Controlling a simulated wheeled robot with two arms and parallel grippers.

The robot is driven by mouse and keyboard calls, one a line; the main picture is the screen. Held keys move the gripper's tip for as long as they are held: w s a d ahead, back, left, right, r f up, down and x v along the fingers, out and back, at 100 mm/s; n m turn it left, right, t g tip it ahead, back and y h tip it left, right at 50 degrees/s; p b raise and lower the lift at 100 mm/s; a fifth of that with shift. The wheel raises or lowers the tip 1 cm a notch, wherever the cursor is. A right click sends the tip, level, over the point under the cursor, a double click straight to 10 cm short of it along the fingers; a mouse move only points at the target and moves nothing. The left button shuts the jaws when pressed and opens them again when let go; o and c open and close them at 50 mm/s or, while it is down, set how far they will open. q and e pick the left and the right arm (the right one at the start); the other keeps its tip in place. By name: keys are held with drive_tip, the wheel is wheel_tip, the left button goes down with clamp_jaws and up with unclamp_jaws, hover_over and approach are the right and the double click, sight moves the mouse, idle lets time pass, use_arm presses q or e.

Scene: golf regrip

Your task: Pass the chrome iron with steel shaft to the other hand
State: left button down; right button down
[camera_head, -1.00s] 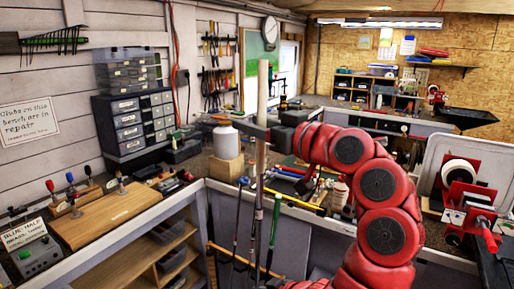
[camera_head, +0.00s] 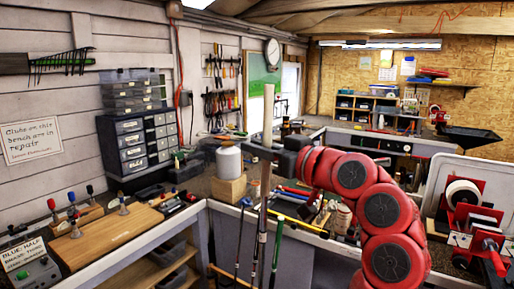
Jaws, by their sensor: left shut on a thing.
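My left gripper (camera_head: 266,152) is near the middle of the view, at the end of the red arm that comes up from the lower right. It is shut on a pale, upright shaft (camera_head: 268,112). The shaft stands nearly vertical and runs above and below the jaws. Its lower end lies among other clubs, and no club head shows on it, so I cannot confirm that it is the chrome iron. A club with a green grip (camera_head: 277,243) and a dark-shafted club (camera_head: 240,238) stand just below. My right gripper is not in view.
A wooden board (camera_head: 108,234) lies on the left bench. A red machine (camera_head: 478,215) is at the right. Tools lie on the bench behind the gripper.

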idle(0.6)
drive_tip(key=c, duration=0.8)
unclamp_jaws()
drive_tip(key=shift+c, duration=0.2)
